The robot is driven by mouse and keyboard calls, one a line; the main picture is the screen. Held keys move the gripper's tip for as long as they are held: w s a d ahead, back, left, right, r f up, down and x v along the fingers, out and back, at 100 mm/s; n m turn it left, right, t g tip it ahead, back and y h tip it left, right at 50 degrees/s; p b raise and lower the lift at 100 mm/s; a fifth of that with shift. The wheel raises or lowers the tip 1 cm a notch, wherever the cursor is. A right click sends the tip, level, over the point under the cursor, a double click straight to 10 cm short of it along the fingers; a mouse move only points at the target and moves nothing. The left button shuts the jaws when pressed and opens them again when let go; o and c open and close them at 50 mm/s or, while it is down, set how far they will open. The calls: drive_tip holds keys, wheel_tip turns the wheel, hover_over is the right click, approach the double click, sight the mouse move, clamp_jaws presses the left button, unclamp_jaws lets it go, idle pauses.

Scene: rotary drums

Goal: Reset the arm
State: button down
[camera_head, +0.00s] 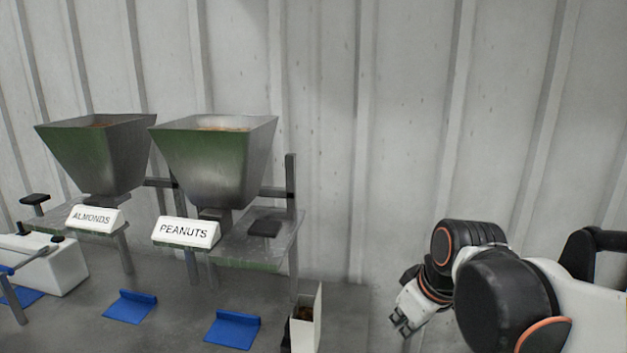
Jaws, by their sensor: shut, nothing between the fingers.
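My arm reaches in from the right edge and is bent, with its white and black links in front of the wall. My gripper (402,322) hangs at the end of the arm, low and right of centre. It is shut and empty, pointing down and to the left. It is apart from the hoppers and from the box at the table's right end.
Metal hoppers labelled ALMONDS (100,152) and PEANUTS (215,160) stand at left on stands. Blue plates (130,306) (233,329) lie below them. An open white box (307,322) with brown contents stands at lower centre. A corrugated wall (410,120) closes the back.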

drive_tip(key=s+d+m+t, duration=0.1)
drive_tip(key=s+m, duration=0.2)
drive_tip(key=s, duration=0.2)
drive_tip(key=s+d+m+t+h, duration=0.1)
drive_tip(key=s+d+m, duration=0.1)
drive_tip(key=s, duration=0.3)
drive_tip(key=shift+s+d+m+t, duration=0.25)
drive_tip(key=shift+s+m+t, duration=0.15)
drive_tip(key=shift+m, duration=0.3)
